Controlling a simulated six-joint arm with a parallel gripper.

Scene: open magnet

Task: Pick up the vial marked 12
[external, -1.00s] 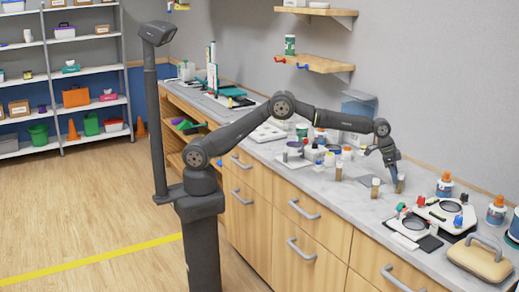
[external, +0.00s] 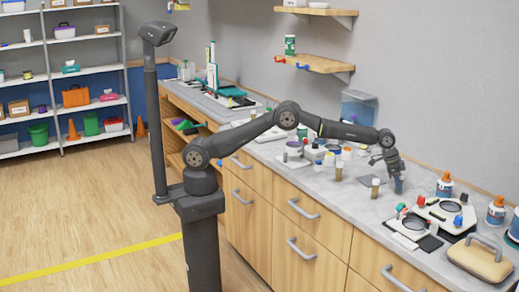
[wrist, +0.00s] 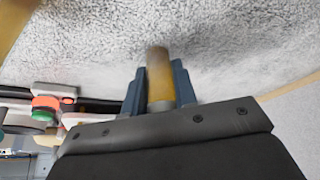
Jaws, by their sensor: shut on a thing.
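My gripper (external: 398,183) is at the right part of the counter, pointing down at a slant. In the wrist view its two blue-grey fingers (wrist: 160,88) are shut on an amber vial (wrist: 158,72), one on each side. The vial's far end sticks out beyond the fingertips. No number can be read on it, and I cannot tell whether it touches the counter. Two similar brown vials stand to the left in the external view, one close by (external: 375,188) and one farther off (external: 338,172). Their markings are too small to read.
The grey speckled counter (external: 350,203) is clear just in front of the gripper. To the right are a white device (external: 440,214), orange-capped bottles (external: 445,184) and a tan case (external: 480,258). Several jars and bottles crowd the left. A wall shelf (external: 315,64) hangs behind.

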